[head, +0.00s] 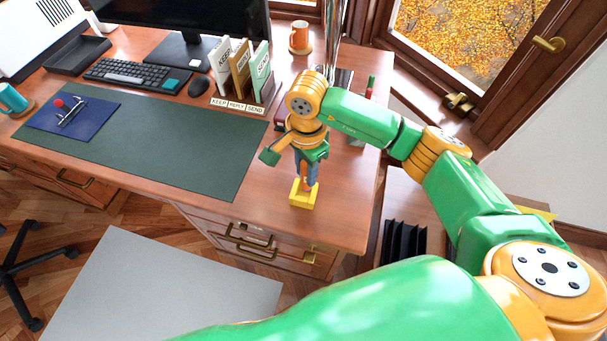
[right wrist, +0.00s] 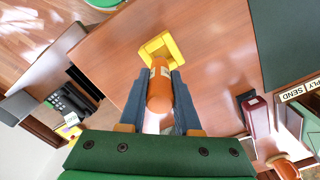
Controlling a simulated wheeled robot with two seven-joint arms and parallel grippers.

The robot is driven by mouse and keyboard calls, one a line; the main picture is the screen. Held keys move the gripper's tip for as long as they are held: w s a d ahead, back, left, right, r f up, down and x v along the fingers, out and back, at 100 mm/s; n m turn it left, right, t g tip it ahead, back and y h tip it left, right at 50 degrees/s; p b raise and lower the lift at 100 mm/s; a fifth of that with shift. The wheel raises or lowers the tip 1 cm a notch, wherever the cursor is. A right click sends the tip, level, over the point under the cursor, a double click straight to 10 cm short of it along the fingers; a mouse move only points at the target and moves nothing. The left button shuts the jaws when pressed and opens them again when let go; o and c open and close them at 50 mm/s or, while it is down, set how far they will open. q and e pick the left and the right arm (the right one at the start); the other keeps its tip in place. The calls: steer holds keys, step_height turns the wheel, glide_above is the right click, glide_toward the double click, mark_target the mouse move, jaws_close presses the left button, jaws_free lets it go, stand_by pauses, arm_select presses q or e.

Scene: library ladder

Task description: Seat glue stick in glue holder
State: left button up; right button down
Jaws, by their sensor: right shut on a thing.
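My right gripper (head: 306,182) is shut on the orange glue stick (right wrist: 160,92), with its dark blue fingers on either side of it. The stick has a pale label near its far end and points down toward the yellow glue holder (head: 303,198). The holder also shows in the right wrist view (right wrist: 174,47), just past the stick's end. It stands on the desk near the front right. The stick's lower end lines up with the holder, but I cannot tell whether it is inside or just above. My left gripper is not in view.
The wooden desk (head: 345,215) is bare around the holder. A dark green mat (head: 180,150) lies to the left. A letter sorter (head: 240,75) and an orange mug (head: 299,38) stand behind. A dark red object (right wrist: 257,116) is near the gripper.

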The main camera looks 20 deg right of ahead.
mark_target(304, 179)
steer(key=f, duration=0.1)
steer(key=f+p, duration=0.1)
steer(key=f, duration=0.1)
steer(key=shift+a, duration=0.2)
steer(key=shift+f, duration=0.35)
steer(key=shift+w+f, duration=0.1)
steer(key=shift+f, duration=0.15)
steer(key=c, duration=0.6)
jaws_free()
steer(key=shift+r, duration=0.5)
step_height(304, 179, up, 12)
steer(key=shift+f+b, duration=0.2)
steer(key=shift+b, duration=0.8)
